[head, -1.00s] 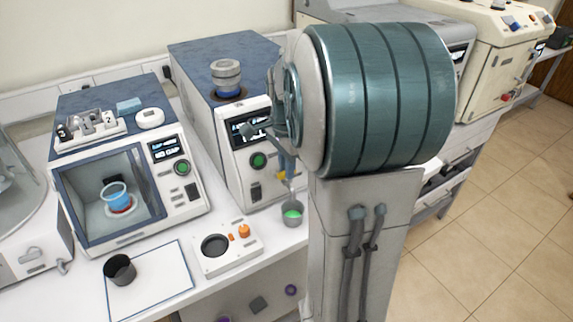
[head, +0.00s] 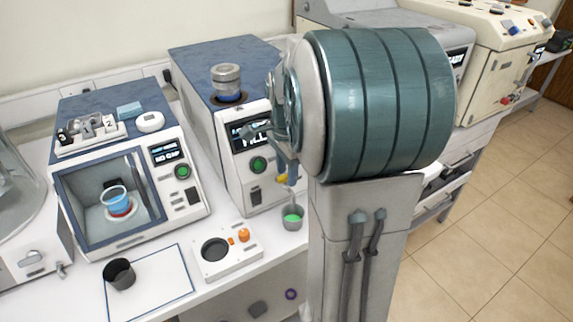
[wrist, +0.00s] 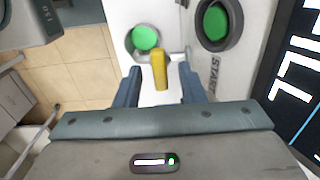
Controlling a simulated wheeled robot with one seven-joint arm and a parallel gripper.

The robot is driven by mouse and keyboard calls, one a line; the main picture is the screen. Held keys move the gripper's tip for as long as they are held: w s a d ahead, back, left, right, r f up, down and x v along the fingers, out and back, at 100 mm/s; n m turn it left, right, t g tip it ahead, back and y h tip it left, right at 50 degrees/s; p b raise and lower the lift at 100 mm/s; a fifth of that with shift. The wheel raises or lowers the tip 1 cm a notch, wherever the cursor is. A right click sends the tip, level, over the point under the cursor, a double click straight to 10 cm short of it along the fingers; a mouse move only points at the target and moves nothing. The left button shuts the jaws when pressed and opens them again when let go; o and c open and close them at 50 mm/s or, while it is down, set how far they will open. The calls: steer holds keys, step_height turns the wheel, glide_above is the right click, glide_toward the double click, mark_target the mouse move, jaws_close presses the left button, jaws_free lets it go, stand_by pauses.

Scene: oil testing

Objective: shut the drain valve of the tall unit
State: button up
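The tall unit (head: 200,75) is a white cabinet with a blue top. Its drain valve has a yellow lever (head: 282,178), low on the front; it also shows in the wrist view (wrist: 160,68), pointing toward my gripper. My gripper (wrist: 160,80) is open, with one blue finger on each side of the lever. I see gaps between the lever and both fingers. A grey cup (head: 292,217) with green contents stands under the valve. The cup also shows in the wrist view (wrist: 145,40). My arm hides part of the unit's front in the head view.
A green button (head: 258,165) marked START in the wrist view sits close to the valve. A small white device (head: 228,258) and a black cup (head: 120,273) are on the bench to the left.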

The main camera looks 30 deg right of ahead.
step_height(320, 180, up, 14)
stand_by(0.5)
steer(key=shift+f, duration=0.1)
steer(key=s+a+f+n+t, duration=0.3)
steer(key=s+a+f+n, duration=0.9)
steer(key=n, duration=0.6)
steer(key=shift+s+a+f, duration=0.25)
steer(key=shift+s, duration=0.8)
